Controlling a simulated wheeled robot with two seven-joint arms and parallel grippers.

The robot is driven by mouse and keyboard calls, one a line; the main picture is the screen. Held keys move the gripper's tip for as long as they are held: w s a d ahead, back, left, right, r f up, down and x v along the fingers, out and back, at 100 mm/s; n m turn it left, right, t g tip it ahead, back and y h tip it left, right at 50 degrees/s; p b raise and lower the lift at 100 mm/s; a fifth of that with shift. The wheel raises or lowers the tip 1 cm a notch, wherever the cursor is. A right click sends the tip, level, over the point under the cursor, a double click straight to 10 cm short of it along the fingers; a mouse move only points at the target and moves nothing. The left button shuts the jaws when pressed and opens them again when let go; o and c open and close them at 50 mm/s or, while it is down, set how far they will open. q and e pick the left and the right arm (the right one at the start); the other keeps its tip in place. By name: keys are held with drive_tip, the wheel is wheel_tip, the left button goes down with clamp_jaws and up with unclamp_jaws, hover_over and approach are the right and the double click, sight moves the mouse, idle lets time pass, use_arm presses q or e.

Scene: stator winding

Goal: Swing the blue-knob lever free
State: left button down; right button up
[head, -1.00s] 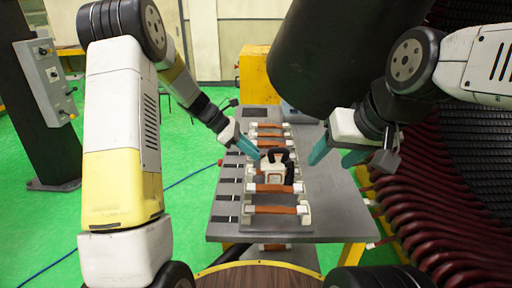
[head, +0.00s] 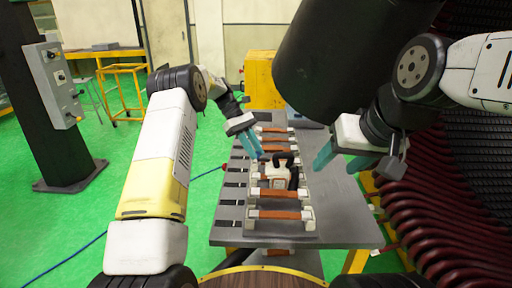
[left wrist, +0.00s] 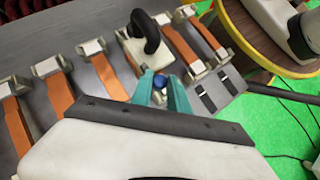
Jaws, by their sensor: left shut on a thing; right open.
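A white device (head: 279,180) with black handles sits on the row of orange-strapped holders on the grey table. In the left wrist view its white body (left wrist: 130,48) and curved black handle (left wrist: 147,30) lie just beyond my fingers. My left gripper (head: 260,156) reaches in at the device's far left side. In the left wrist view my left gripper (left wrist: 163,92) has its teal fingers closed around the blue knob (left wrist: 160,82). The lever's arm is mostly hidden by the fingers. My right gripper (head: 338,160) is open and empty, above the table to the right of the device.
The grey table (head: 338,218) has bare room at its right side. Several orange straps (head: 280,215) in white holders run along it. Dark red coils (head: 440,215) stand close on the right.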

use_arm(q)
drive_tip(key=shift+w+d+m, duration=0.1)
drive_tip(key=shift+m, duration=0.2)
idle(0.4)
drive_tip(key=c, duration=1.3)
unclamp_jaws()
drive_tip(key=shift+o, duration=0.2)
drive_tip(key=s+r, duration=0.2)
drive_tip(key=s, duration=0.6)
drive_tip(key=s+r, duration=0.3)
drive_tip(key=s, duration=0.5)
drive_tip(key=shift+d, duration=0.45)
